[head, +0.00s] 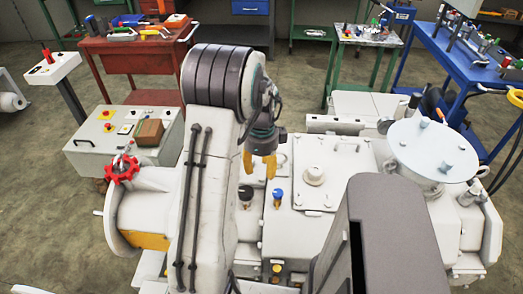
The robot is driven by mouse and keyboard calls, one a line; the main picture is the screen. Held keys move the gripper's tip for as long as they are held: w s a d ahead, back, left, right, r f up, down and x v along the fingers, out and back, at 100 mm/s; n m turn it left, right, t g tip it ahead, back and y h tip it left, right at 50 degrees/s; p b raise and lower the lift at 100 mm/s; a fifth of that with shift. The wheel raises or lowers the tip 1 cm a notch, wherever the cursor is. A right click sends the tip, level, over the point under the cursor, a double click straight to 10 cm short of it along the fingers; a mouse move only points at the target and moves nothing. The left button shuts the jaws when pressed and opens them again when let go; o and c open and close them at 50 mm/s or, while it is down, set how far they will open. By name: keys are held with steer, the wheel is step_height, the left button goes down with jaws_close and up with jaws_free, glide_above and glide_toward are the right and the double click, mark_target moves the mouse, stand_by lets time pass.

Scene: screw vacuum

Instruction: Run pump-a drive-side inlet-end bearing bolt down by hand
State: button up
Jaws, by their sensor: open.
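A white pump body (308,205) fills the lower middle and right of the head view. My gripper (260,166) hangs pointing down over the pump's left part, its two yellow fingers apart with nothing visible between them. I cannot tell the gap between its tips and the casing. A blue-topped knob (278,194) and a black knob (245,193) stand on the casing below the gripper. I cannot pick out the drive-side inlet-end bearing bolt; it is too small to tell or hidden behind my arm.
A round flanged lid (433,150) rises on the pump's right. A red handwheel (122,170) sits at its left end. A grey control box (125,139) stands behind left. A red tool bench (130,52), green cart (369,38) and blue bench (462,60) stand behind, with open floor between.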

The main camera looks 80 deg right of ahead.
mark_target(261, 178)
step_height(261, 178, up, 8)
stand_by(0.5)
steer(key=shift+r, duration=0.15)
